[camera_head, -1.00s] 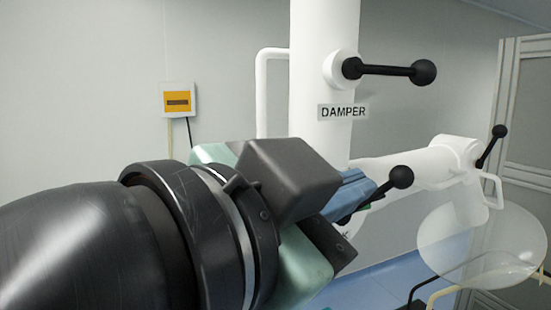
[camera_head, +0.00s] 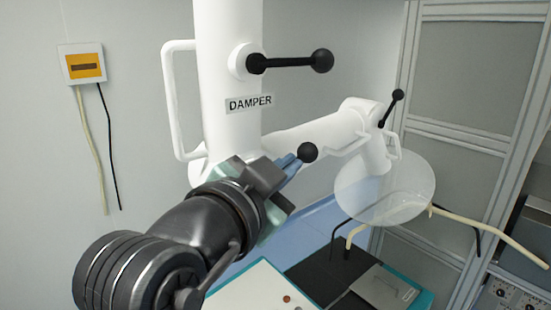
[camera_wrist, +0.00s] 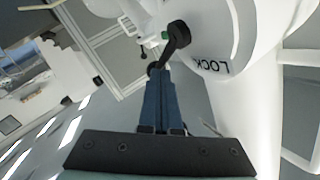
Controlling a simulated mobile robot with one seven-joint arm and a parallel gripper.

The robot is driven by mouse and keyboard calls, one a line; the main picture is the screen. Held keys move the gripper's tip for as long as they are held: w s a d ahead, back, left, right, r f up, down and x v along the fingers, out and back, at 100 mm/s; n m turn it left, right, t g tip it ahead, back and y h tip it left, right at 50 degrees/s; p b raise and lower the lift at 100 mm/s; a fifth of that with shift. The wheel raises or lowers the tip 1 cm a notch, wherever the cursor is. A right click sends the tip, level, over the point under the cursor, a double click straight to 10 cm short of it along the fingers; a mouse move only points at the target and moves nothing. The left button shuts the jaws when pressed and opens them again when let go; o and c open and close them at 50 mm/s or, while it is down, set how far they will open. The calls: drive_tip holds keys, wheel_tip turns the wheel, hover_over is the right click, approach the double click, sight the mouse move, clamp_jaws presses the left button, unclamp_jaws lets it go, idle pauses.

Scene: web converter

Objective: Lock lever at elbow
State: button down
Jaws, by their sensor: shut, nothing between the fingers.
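The lock lever is a black lever with a round ball knob (camera_head: 308,152), low on the white column where a white arm branches off. In the wrist view its black hub and shank (camera_wrist: 177,38) show beside a "LOCK" label (camera_wrist: 214,66). My gripper (camera_head: 292,166) has blue fingers, closed together and empty. Its tips lie right at the knob end of the lever. In the wrist view the fingertips (camera_wrist: 159,72) cover part of the knob. I cannot tell whether they touch it. The gripper body hides the lever's hub in the head view.
A damper lever (camera_head: 290,62) juts from the column (camera_head: 228,135) above a "DAMPER" label. Another black lever (camera_head: 391,107) stands at the far joint, near a clear round shield (camera_head: 385,188). A white side handle (camera_head: 172,100) is left of the column. A cabinet (camera_head: 460,100) stands at right.

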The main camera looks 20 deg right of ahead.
drive_tip(key=shift+f, duration=0.1)
drive_tip(key=shift+w+d+f+b, duration=0.15)
drive_tip(key=shift+f+b, duration=0.15)
drive_tip(key=shift+b, duration=0.55)
